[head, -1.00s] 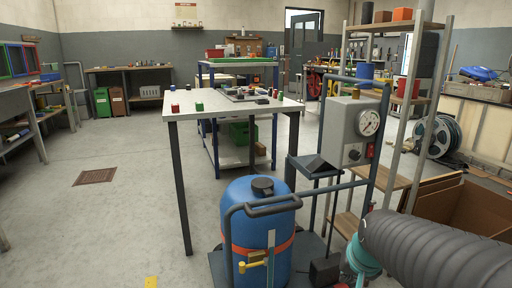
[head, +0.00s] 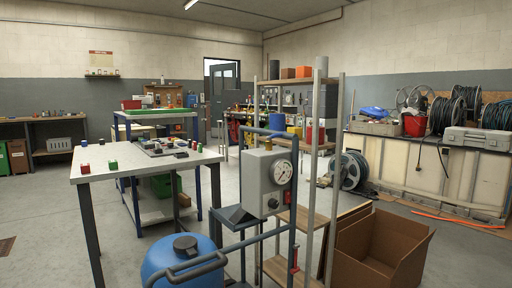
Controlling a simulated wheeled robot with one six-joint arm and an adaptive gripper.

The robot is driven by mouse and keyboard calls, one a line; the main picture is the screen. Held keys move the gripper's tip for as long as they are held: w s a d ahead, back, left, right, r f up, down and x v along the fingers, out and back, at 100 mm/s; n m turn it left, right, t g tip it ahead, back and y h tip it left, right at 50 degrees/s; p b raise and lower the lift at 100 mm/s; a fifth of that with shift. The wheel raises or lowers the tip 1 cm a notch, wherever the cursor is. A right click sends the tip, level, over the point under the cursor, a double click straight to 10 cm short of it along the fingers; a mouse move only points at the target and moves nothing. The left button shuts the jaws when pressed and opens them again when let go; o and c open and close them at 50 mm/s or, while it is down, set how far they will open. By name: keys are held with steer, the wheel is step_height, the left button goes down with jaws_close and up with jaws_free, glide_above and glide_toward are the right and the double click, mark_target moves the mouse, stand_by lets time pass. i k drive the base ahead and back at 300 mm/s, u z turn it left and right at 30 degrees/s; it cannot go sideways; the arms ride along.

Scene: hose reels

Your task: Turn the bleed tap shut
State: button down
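The bleed tap is not visible in the current head view. The blue tank (head: 160,262) stands at the bottom centre-left, with only its top and dark cap in the picture. A grey pipe rail (head: 215,262) runs in front of it. To its right, a grey control box (head: 258,185) with a round pressure gauge (head: 281,171) and a small red switch is mounted on a blue-grey tube frame. My gripper is not in view.
A white-topped table (head: 120,172) stands behind the tank at left. A tall shelf rack (head: 333,150) stands just right of the control box. An open cardboard box (head: 385,250) sits on the floor at right, with a hose reel (head: 350,170) behind it.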

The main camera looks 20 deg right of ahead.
mark_target(268, 139)
steer(key=z, duration=0.2)
steer(key=i, duration=1.05)
steer(key=u, duration=0.65)
